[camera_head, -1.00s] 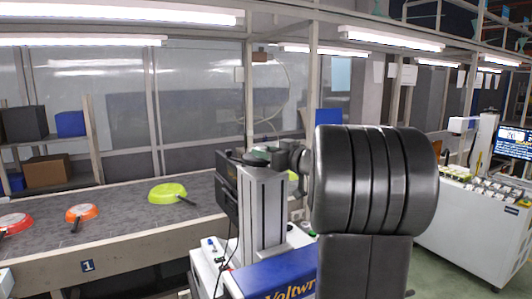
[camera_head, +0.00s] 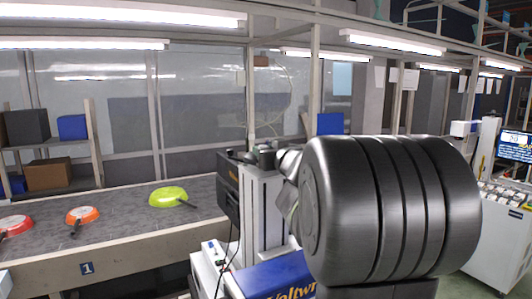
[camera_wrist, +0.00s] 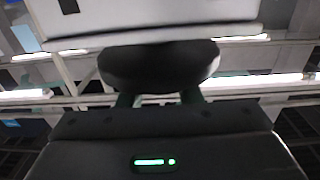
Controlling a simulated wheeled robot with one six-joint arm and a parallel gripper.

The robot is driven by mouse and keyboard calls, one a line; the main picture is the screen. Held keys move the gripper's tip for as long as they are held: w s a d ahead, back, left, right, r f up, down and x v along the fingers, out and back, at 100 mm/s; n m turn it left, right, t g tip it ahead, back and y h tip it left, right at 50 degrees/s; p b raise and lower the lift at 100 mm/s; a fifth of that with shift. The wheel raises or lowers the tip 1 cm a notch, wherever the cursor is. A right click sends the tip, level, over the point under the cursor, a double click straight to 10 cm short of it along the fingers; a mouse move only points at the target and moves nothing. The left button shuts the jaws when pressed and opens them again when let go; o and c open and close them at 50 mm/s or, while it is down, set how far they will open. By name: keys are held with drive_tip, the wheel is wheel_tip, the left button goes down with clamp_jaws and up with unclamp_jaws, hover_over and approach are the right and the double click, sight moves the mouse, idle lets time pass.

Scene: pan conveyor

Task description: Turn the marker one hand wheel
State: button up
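The hand wheel is a dark round disc (camera_wrist: 160,68) in the wrist view, against the end of a pale machine body (camera_wrist: 150,18). In the head view, the marker's grey column (camera_head: 262,205) stands beside the conveyor with its dark head (camera_head: 228,195) on the left side. The wheel at its top is small and partly covered by my arm and gripper (camera_head: 266,156). In the wrist view, two greenish fingers of my gripper (camera_wrist: 158,99) stand apart at the disc. Their tips are hidden behind it, so I cannot tell whether they grip it.
A conveyor (camera_head: 130,240) with a plate marked 1 carries a red pan (camera_head: 15,226), an orange pan (camera_head: 82,215) and a green pan (camera_head: 168,196). A white cabinet (camera_head: 495,245) with a screen stands at the right. My black arm link hides much of the right middle.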

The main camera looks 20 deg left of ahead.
drive_tip(key=o, duration=0.3)
drive_tip(key=shift+o, duration=0.2)
drive_tip(key=v, duration=1.4)
drive_tip(key=shift+w+a, duration=0.1)
drive_tip(key=shift+a, duration=0.1)
drive_tip(key=x, duration=1.3)
drive_tip(key=shift+w+a, duration=0.2)
drive_tip(key=shift+w, duration=0.05)
